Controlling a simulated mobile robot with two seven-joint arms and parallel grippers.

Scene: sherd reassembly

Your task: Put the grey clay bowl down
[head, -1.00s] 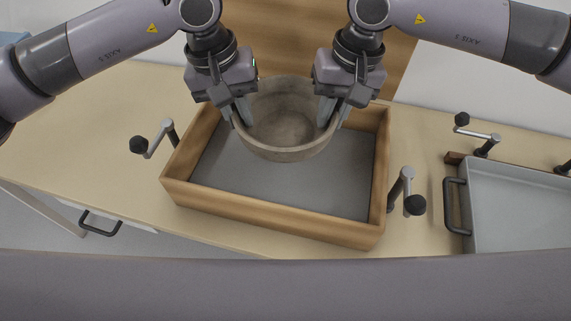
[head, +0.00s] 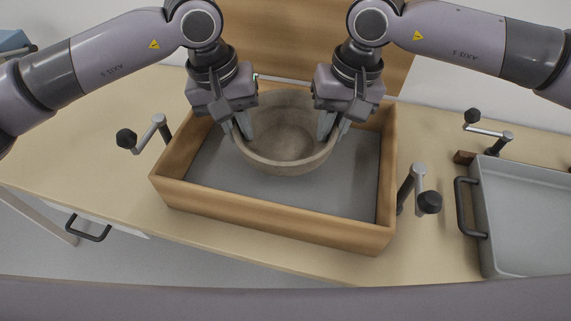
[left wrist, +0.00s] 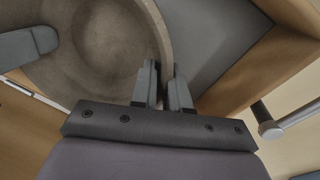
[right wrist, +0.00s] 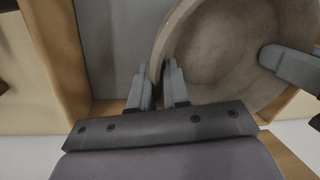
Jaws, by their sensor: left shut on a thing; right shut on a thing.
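The grey clay bowl (head: 288,143) is upright and held between my two grippers, inside the outline of the wooden box with a grey floor. I cannot tell whether its base touches that floor. My left gripper (head: 242,128) is shut on the bowl's left rim; the left wrist view shows its fingers (left wrist: 163,88) on either side of the wall. My right gripper (head: 331,128) is shut on the right rim; the right wrist view shows its fingers (right wrist: 160,88) astride the wall. The bowl's inside looks empty in the head view. Its underside is hidden.
The wooden box (head: 270,224) stands on a pale bench (head: 100,130). Crank handles stand at its left (head: 143,136) and right (head: 418,190). A grey tray (head: 525,215) with a dark handle lies at the right. Bare bench lies to the left.

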